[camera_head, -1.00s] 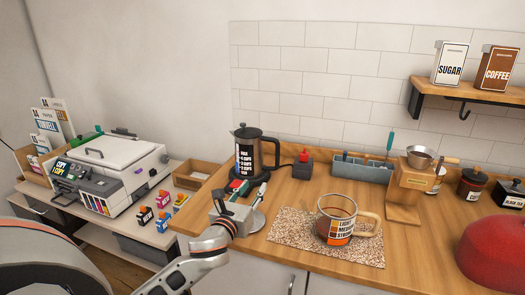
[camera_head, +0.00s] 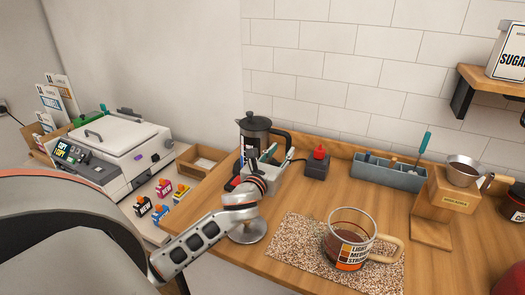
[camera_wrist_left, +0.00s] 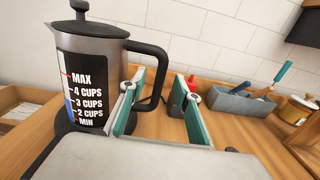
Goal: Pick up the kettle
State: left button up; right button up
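The kettle (camera_head: 262,125) is a dark grey jug with a black lid, a black loop handle and a cup scale. It stands upright on the wooden counter near the back wall, its lower part hidden by my left gripper in the head view. In the left wrist view the kettle (camera_wrist_left: 98,48) fills the left side. My left gripper (camera_head: 266,160) is in front of it with fingers apart. In the left wrist view the teal finger pads of the gripper (camera_wrist_left: 163,102) stand on either side of the handle's lower part, which is closer to the left pad. My right gripper is out of view.
A dark box with a red top (camera_head: 317,162) stands right of the kettle. A grey caddy (camera_head: 388,175) is farther right. A glass mug (camera_head: 350,243) stands on a speckled mat (camera_head: 288,250) nearer me. A small wooden tray (camera_head: 203,162) is left, beside the printer (camera_head: 118,150).

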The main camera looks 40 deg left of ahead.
aim_at(288, 143)
pick_arm(q)
jog(key=x, duration=0.3)
jog(key=shift+w+d, duration=0.1)
jog(key=shift+w, duration=0.7)
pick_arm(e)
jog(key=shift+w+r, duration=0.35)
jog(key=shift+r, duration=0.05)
pick_arm(q)
grip_shut()
jog(key=shift+r, duration=0.3)
jog(key=shift+f, duration=0.1)
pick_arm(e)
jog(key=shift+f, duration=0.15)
